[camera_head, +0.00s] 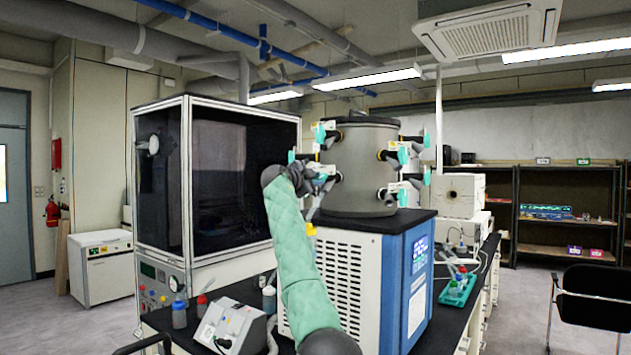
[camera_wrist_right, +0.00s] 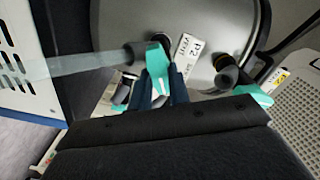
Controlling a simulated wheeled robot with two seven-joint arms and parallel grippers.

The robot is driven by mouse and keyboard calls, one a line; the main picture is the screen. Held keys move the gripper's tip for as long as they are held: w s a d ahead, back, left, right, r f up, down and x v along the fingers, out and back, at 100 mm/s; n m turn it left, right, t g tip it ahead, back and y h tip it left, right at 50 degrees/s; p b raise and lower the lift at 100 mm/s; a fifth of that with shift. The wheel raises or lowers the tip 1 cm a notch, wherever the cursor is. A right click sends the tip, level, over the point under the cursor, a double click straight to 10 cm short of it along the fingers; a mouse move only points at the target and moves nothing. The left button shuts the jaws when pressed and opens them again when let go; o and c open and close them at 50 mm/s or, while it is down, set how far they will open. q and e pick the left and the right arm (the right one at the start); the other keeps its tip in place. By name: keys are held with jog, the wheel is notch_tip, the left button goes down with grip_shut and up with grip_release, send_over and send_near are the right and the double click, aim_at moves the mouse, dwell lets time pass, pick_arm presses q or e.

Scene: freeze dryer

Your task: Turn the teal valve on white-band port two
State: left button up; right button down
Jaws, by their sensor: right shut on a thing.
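The freeze dryer's grey drum (camera_head: 362,170) has several black ports with teal valves around its side. My right arm reaches up to the drum's left side, and my right gripper (camera_head: 303,178) is at the valves there, partly hidden by the arm. In the right wrist view, the dark fingers of my right gripper (camera_wrist_right: 162,92) are shut on a teal valve handle (camera_wrist_right: 157,58). A white label (camera_wrist_right: 186,47) that seems to read "P2" is beside this valve on the drum. I cannot make out a white band. My left gripper is out of view.
Another black port with a teal valve (camera_wrist_right: 255,95) is close to the right of my gripper. A glass-fronted cabinet (camera_head: 215,190) stands left of the drum. A small grey device (camera_head: 230,325) and bottles (camera_head: 179,314) are on the bench below.

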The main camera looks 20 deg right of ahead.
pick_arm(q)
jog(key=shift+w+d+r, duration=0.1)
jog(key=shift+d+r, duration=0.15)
pick_arm(e)
jog(key=c, duration=1.3)
grip_release()
jog(key=shift+w, duration=0.1)
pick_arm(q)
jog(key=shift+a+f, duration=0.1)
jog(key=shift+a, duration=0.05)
pick_arm(e)
jog(key=shift+s+a+f, duration=0.1)
jog(key=shift+s+a, duration=0.15)
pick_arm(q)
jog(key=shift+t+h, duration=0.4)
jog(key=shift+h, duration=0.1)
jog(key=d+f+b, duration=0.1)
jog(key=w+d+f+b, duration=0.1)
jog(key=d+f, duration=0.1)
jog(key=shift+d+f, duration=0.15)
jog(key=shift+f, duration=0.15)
pick_arm(e)
jog(key=v, duration=0.7)
